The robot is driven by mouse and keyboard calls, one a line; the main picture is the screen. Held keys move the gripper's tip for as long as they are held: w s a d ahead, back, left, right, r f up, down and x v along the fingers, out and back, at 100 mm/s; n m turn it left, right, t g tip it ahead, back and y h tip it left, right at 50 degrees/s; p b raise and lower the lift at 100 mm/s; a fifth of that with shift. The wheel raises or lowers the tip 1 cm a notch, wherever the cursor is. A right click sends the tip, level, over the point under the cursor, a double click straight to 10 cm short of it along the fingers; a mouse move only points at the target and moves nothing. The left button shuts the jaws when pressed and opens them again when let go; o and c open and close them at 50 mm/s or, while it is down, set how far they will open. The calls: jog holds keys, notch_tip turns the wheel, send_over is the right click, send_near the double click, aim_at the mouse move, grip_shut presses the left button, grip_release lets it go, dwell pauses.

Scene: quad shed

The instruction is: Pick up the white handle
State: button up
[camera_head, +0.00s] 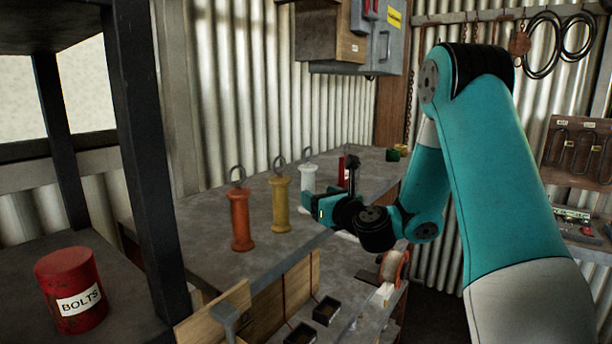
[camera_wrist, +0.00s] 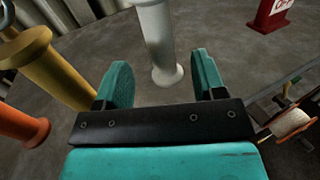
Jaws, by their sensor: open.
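The white handle (camera_head: 308,178) stands upright on the grey bench, with a metal ring at its top. In the wrist view the white handle (camera_wrist: 157,40) is just beyond the fingertips, roughly between the two fingers, with its flared foot on the bench. My gripper (camera_head: 316,207) is open and empty, close to the handle on its near side. In the wrist view my gripper (camera_wrist: 163,78) shows its two teal fingers spread apart. The handle's top is out of the wrist view.
A yellow handle (camera_head: 281,204) and an orange handle (camera_head: 240,218) stand on the bench (camera_head: 205,255) to the left. A red labelled object (camera_wrist: 270,14) is at the right. A red bolts can (camera_head: 70,290) sits on a shelf. A spool (camera_head: 394,266) is below the bench edge.

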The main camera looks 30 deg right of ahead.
aim_at(311, 191)
jog(key=w+p, duration=0.4)
jog(key=shift+w+d, duration=0.2)
jog(key=shift+w, duration=0.15)
jog(key=shift+w+f, duration=0.2)
jog(key=shift+w, duration=0.35)
jog(key=c, duration=1)
